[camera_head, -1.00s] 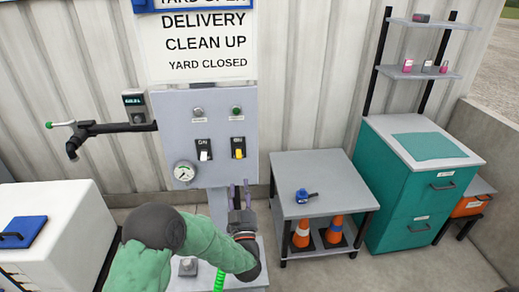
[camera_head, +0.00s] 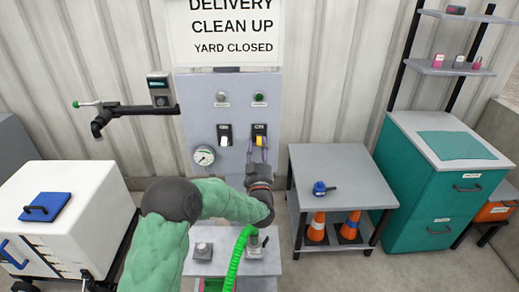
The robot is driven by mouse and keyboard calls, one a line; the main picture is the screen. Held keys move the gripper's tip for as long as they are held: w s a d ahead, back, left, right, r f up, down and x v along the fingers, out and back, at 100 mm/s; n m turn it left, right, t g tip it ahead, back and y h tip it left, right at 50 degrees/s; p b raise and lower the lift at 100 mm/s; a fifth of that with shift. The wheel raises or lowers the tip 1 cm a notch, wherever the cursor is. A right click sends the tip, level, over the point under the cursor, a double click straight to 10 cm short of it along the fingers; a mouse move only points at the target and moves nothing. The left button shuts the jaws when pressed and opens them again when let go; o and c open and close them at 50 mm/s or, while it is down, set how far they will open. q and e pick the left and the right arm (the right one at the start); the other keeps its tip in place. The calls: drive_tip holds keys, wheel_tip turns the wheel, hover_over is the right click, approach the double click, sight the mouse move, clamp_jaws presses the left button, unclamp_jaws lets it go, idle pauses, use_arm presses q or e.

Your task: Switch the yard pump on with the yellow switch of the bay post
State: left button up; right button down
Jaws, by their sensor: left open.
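The grey bay post panel (camera_head: 240,116) stands against the ribbed wall. Its yellow switch (camera_head: 259,139) sits in a black plate at the right, beside a white switch (camera_head: 224,140). My left gripper (camera_head: 257,153) is open and points up at the yellow switch, its fingers just below and in front of it. I cannot tell whether a finger touches it, and the fingers hide its lower edge. I cannot read the switch's position. A grey lamp (camera_head: 221,97) and a green lamp (camera_head: 259,98) sit above the switches. My right gripper is out of view.
A round gauge (camera_head: 203,155) is at the panel's lower left. A tap pipe (camera_head: 130,110) juts out left of the post. A green hose (camera_head: 238,262) runs below my arm. A grey side table (camera_head: 340,165) stands to the right, with a blue item (camera_head: 321,188) on it.

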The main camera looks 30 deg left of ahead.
use_arm(q)
clamp_jaws()
drive_tip(key=shift+s+r+g+p, duration=0.1)
drive_tip(key=shift+r+g+p, duration=0.2)
drive_tip(key=shift+p, duration=0.4)
drive_tip(key=r+g+h+p, duration=0.1)
drive_tip(key=g+p, duration=0.1)
drive_tip(key=p, duration=0.6)
drive_tip(key=r+g+h+p, duration=0.1)
drive_tip(key=g+h+p, duration=0.1)
drive_tip(key=p, duration=0.6)
drive_tip(key=r+g+h+p, duration=0.2)
drive_tip(key=g+p, duration=0.2)
drive_tip(key=p, duration=0.4)
drive_tip(key=shift+w, duration=0.2)
drive_tip(key=shift+g+p, duration=0.3)
drive_tip(key=shift+p, duration=0.55)
drive_tip(key=shift+w, duration=0.1)
